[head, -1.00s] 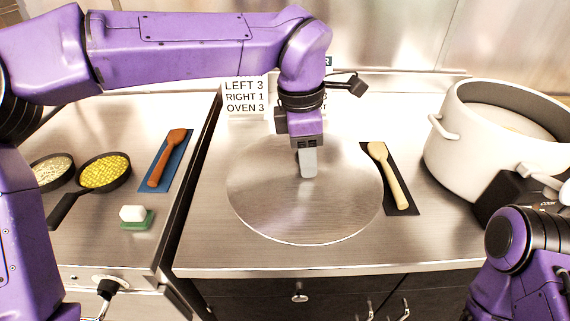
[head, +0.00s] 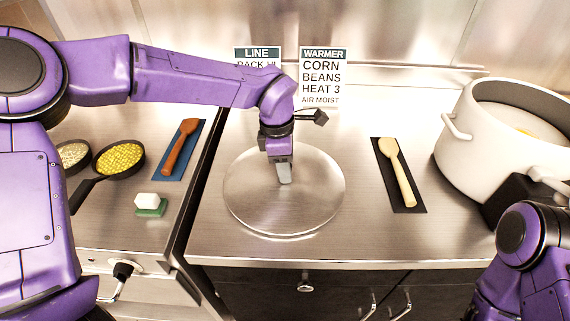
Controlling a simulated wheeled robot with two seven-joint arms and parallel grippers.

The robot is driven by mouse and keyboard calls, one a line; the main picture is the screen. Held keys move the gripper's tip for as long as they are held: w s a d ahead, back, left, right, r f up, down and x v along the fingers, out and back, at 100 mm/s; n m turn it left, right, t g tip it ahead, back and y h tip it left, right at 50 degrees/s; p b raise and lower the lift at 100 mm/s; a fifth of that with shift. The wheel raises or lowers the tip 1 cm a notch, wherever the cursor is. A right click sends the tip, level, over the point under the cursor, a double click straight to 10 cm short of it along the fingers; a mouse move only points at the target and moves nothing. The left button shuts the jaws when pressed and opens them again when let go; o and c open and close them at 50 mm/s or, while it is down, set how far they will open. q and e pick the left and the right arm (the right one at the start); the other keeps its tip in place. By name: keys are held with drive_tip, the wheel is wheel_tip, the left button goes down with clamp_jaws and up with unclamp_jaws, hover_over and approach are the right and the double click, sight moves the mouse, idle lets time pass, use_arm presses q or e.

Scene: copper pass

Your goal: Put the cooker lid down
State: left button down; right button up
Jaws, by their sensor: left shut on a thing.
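The cooker lid (head: 250,205) is a round, shiny metal disc in the middle of the head view. It looks level and is at or just above the steel counter (head: 350,235); I cannot tell for certain whether it touches. My left gripper (head: 284,178) points down at the lid's middle and is shut on its handle, which the fingers hide. The large white cooker pot (head: 470,160) stands open at the right, with its inside showing. My right arm shows at the lower right, but its gripper is out of view.
A pale spoon (head: 396,165) lies on a black mat right of the lid. Left, across a gap, are a brown spoon (head: 182,145) on a blue mat, a pan of corn (head: 120,160), another small pan (head: 74,156) and a green-and-white sponge (head: 149,202). Signs (head: 322,75) stand behind.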

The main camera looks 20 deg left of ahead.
use_arm(q)
drive_tip(key=shift+f, duration=0.15)
drive_tip(key=c, duration=0.7)
unclamp_jaws()
drive_tip(key=shift+o, duration=0.2)
wheel_tip(320, 180, up, 12)
drive_tip(key=a, duration=0.1)
drive_tip(key=shift+s+a, duration=0.2)
drive_tip(key=shift+a, duration=0.05)
